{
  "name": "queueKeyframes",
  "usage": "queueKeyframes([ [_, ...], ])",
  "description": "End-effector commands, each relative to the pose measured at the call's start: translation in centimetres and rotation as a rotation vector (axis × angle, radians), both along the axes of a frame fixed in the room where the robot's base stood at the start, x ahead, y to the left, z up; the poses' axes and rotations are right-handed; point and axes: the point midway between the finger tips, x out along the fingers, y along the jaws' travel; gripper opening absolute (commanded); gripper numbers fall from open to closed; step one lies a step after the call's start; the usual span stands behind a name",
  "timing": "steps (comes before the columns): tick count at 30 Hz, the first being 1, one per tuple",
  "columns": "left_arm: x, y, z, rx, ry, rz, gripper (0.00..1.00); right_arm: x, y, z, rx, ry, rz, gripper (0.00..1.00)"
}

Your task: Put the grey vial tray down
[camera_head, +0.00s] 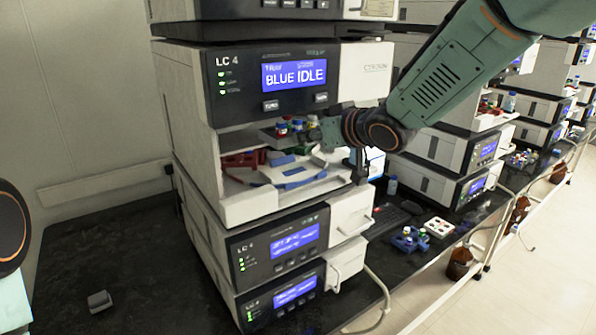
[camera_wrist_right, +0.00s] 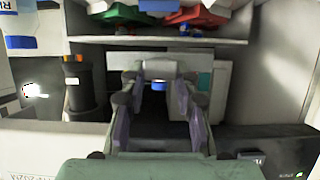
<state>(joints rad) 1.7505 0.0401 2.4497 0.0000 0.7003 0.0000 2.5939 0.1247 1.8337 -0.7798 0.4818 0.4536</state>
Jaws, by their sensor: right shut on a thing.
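The grey vial tray (camera_head: 268,136) carries vials with blue, red and green caps. It is held level inside the open bay of the LC 4 stack, above the bay floor (camera_head: 255,208). My right gripper (camera_head: 318,133) is shut on the tray's right end, and the arm comes in from the upper right. The gripper hides that end of the tray. In the right wrist view, the fingers (camera_wrist_right: 160,105) reach forward with a small blue patch between them; the tray is hard to make out there. My left gripper is out of view; only part of my left arm shows at the left edge.
Below the held tray, a red tray (camera_head: 243,160) and a blue-and-white piece (camera_head: 290,174) occupy the bay. A small grey block (camera_head: 99,301) lies on the dark bench. A blue vial rack (camera_head: 410,240) and a white tray (camera_head: 438,227) stand right of the stack. The left bench is mostly clear.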

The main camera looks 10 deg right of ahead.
Motion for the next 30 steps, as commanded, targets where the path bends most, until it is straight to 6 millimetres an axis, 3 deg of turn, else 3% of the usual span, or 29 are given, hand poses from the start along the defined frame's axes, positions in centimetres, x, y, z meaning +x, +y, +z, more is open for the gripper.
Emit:
queueKeyframes([
  [3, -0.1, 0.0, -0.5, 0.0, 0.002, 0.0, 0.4, -0.1, -0.1, -2.8, 0.002, 0.005, -0.002, 0.0],
  [13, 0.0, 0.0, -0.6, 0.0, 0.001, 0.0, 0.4, 0.0, -0.1, -5.6, 0.002, 0.002, -0.001, 0.0],
  [18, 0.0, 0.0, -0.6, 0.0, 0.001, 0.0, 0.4, 0.0, 0.0, -8.0, 0.001, 0.003, -0.001, 0.0],
  [27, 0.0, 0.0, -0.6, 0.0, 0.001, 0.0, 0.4, 0.2, 0.0, -8.4, 0.001, -0.001, -0.001, 0.0],
  [28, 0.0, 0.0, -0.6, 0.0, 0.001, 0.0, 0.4, 0.2, 0.0, -8.5, 0.001, 0.001, 0.0, 0.32],
  [30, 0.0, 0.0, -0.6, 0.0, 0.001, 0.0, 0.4, 0.2, 0.0, -8.5, 0.0, 0.001, -0.001, 0.38],
])
